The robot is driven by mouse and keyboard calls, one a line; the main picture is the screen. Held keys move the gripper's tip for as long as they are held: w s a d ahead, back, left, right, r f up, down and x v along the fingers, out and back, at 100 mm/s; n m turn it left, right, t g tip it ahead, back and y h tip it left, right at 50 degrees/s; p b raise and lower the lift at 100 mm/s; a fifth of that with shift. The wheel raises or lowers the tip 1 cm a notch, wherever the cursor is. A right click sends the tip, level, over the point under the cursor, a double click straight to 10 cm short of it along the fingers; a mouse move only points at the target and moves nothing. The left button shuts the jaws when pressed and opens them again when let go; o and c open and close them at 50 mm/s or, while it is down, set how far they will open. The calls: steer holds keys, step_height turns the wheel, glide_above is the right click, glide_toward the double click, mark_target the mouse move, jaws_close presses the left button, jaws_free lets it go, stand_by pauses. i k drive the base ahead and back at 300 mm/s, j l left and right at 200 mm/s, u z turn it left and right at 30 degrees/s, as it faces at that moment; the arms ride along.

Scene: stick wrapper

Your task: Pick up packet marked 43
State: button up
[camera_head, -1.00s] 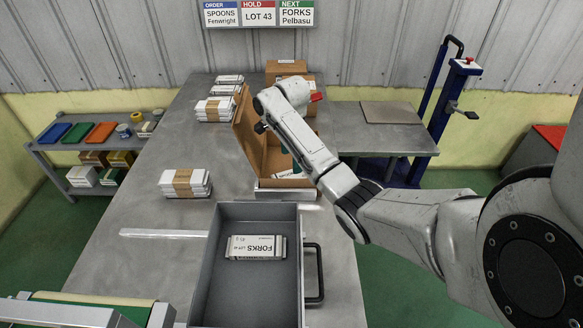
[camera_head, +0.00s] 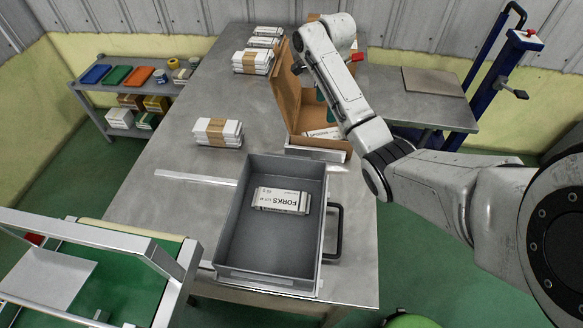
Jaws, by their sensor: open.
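A white packet printed FORKS (camera_head: 281,200) lies upside down to my view in the grey bin (camera_head: 232,240). Its small lot print is too small to read surely. Another white packet (camera_head: 324,132) shows partly inside the open cardboard box (camera_head: 288,98) behind the bin. My gripper (camera_head: 320,96) is over this box, mostly hidden behind my own arm; only a bit of a finger shows. It is open, and I see nothing held in it. It is well apart from the packet in the bin.
Banded white stacks (camera_head: 218,131) stand on the steel table (camera_head: 180,150), with more behind (camera_head: 252,62). A black handle (camera_head: 335,232) sticks out right of the bin. A green-bedded machine (camera_head: 120,275) is at front left. A blue lift (camera_head: 497,75) stands at right.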

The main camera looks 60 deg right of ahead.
mark_target(265, 199)
steer(key=i+j+z, duration=0.15)
steer(key=j+z, duration=0.15)
steer(key=j, duration=0.9)
steer(key=j+z, duration=0.3)
steer(key=j, duration=0.9)
